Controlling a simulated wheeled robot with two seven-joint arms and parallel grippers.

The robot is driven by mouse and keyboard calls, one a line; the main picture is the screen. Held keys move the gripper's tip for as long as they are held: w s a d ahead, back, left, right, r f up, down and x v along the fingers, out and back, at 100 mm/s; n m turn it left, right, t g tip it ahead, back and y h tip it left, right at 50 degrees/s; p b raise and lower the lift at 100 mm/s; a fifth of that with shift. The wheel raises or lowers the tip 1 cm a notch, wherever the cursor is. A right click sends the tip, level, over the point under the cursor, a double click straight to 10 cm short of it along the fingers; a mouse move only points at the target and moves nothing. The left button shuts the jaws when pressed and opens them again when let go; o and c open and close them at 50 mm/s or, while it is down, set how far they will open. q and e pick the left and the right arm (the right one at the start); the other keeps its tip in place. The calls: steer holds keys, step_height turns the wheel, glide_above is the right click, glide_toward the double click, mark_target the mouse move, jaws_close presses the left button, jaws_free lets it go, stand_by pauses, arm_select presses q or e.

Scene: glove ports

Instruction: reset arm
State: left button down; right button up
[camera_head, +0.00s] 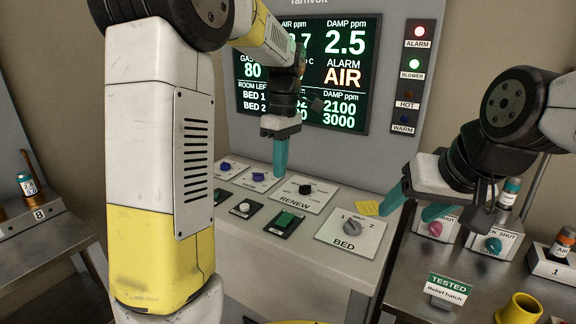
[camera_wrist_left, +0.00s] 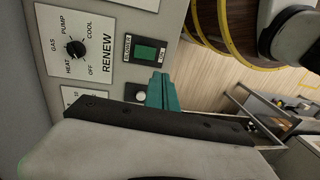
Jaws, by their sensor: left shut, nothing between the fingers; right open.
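My left gripper (camera_head: 281,172) hangs fingers-down above the sloped control panel, near the black RENEW knob (camera_head: 305,189). Its teal fingers are together with nothing between them. In the left wrist view the shut fingers (camera_wrist_left: 162,92) are beside a white button (camera_wrist_left: 140,96) and a green switch (camera_wrist_left: 146,53), and the RENEW knob (camera_wrist_left: 76,48) is at upper left. I cannot tell whether they touch the panel. My right gripper (camera_head: 415,207) is right of the grey BED knob (camera_head: 352,227), its teal fingers apart and empty.
The panel also carries blue knobs (camera_head: 258,174). A display (camera_head: 340,75) and a column of lamps (camera_head: 413,65) stand behind. On the right, a metal bench holds a pink knob (camera_head: 435,228), a teal knob (camera_head: 493,245), a TESTED sign (camera_head: 449,289) and a yellow cup (camera_head: 519,309).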

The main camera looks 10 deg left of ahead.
arm_select(q)
steer(key=s+a+r+m+t+h, duration=0.1)
steer(key=s+m+t, duration=0.2)
steer(key=s+m, duration=0.4)
steer(key=s+a+r+m+t+h, duration=0.1)
steer(key=s+a+r+m+t, duration=0.1)
steer(key=s+m+t, duration=0.2)
steer(key=s+m, duration=0.3)
steer(key=s, duration=0.4)
steer(key=shift+s+h, duration=0.4)
